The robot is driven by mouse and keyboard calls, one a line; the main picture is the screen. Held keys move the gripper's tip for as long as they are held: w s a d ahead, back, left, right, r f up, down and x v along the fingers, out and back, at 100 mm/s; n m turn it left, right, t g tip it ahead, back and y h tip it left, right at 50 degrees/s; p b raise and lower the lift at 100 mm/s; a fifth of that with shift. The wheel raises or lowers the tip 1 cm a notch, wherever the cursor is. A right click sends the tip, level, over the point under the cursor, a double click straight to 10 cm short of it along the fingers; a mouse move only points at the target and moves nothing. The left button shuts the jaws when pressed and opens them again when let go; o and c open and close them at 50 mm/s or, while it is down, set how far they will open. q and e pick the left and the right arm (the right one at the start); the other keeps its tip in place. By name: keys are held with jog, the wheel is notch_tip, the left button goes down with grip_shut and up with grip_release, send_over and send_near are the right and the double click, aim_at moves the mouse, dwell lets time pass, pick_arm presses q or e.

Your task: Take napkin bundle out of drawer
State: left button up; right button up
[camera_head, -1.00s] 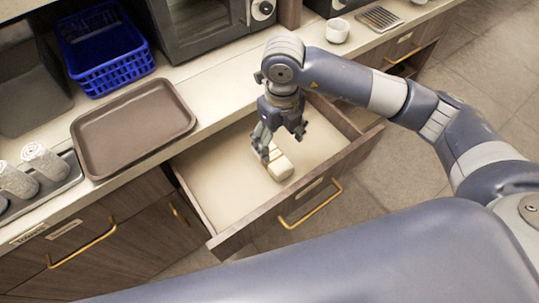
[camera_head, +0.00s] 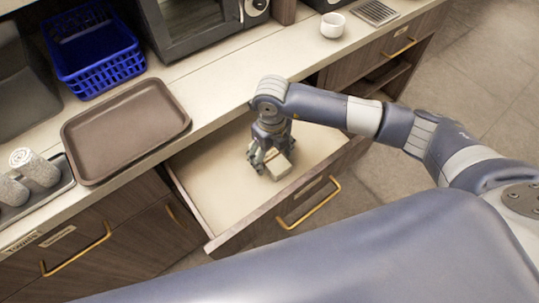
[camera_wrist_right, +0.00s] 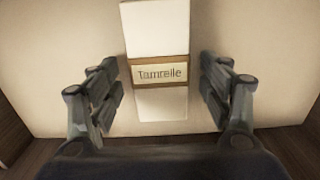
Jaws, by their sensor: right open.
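The napkin bundle (camera_head: 279,167) is a cream block lying in the open drawer (camera_head: 207,187). In the right wrist view the bundle (camera_wrist_right: 156,30) shows a brown band with a label on it, and it lies between the two fingers. My right gripper (camera_head: 265,165) is down inside the drawer at the bundle. In the right wrist view the gripper (camera_wrist_right: 161,88) is open, with a finger on each side and gaps to the bundle. The fingers partly hide the bundle in the head view. My left gripper is not in view.
A brown tray (camera_head: 70,150) and a blue basket (camera_head: 98,62) stand on the counter (camera_head: 222,98). Rolled towels (camera_head: 40,170) lie at the left. A white cup (camera_head: 332,25) stands at the back right. The drawer walls surround the gripper; the drawer floor is otherwise bare.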

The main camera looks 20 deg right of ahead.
jog(key=shift+f, duration=0.55)
jog(key=c, duration=1.1)
jog(key=shift+c, duration=0.2)
